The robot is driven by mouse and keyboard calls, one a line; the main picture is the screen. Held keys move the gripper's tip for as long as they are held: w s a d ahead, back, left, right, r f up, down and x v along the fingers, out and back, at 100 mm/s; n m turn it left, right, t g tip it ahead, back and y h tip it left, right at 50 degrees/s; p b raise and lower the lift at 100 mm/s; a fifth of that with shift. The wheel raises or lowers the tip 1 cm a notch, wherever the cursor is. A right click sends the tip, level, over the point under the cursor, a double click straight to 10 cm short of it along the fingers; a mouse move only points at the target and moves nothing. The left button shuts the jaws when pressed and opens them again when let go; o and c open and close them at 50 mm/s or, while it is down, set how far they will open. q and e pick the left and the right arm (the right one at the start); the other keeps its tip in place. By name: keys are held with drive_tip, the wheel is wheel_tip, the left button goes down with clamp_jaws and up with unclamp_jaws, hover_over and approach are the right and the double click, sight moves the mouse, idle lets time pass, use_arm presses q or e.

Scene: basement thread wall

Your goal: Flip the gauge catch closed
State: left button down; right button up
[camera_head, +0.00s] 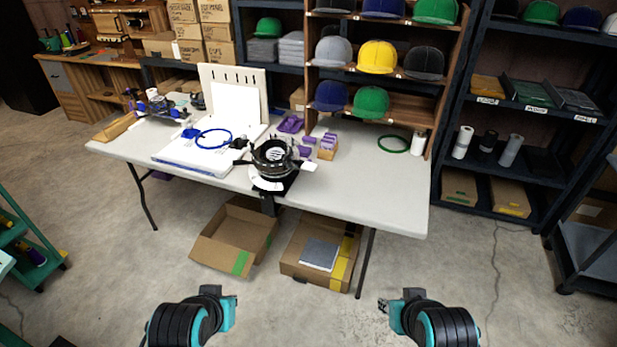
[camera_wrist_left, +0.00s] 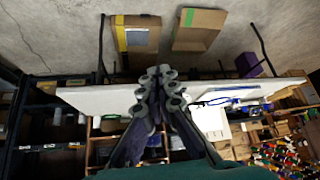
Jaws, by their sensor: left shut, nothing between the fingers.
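A round black cap-hoop gauge (camera_head: 272,157) with pale parts stands at the front edge of the table, on a black bracket. A white lever-like piece (camera_head: 308,166) sticks out at its right side, and a white curved piece shows low on its front. I cannot tell which piece is the catch or how it is set. My left gripper (camera_head: 230,302) is in front of the table, well short of the gauge; its fingers are together and empty in the left wrist view (camera_wrist_left: 160,88). My right gripper (camera_head: 388,307) is also clear of the table; its fingers are too small to read.
The white table (camera_head: 375,190) also bears a white board with a blue hoop (camera_head: 213,138), purple pieces and a green ring (camera_head: 394,144). Cap shelves stand behind. The floor in front is clear.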

use_arm(q)
drive_tip(key=w+d+r+m+t+h, duration=0.15)
drive_tip(key=w+d, duration=0.25)
drive_tip(key=w, duration=0.8)
drive_tip(key=w+d+r+t+h, duration=0.1)
drive_tip(key=w+d+r+t, duration=0.15)
drive_tip(key=w, duration=1.05)
drive_tip(key=w+d+r+m+t+h, duration=0.1)
drive_tip(key=w+d+t, duration=0.25)
drive_tip(key=w, duration=0.85)
drive_tip(key=w+d+f+t, duration=0.2)
drive_tip(key=w+d+f, duration=0.2)
drive_tip(key=w+f, duration=0.6)
wheel_tip(320, 180, down, 11)
drive_tip(key=w+n+t+y, duration=0.1)
drive_tip(key=w+n+t, duration=0.1)
drive_tip(key=t, duration=0.1)
drive_tip(key=shift+w+d+y, duration=0.25)
drive_tip(key=shift+y, duration=0.1)
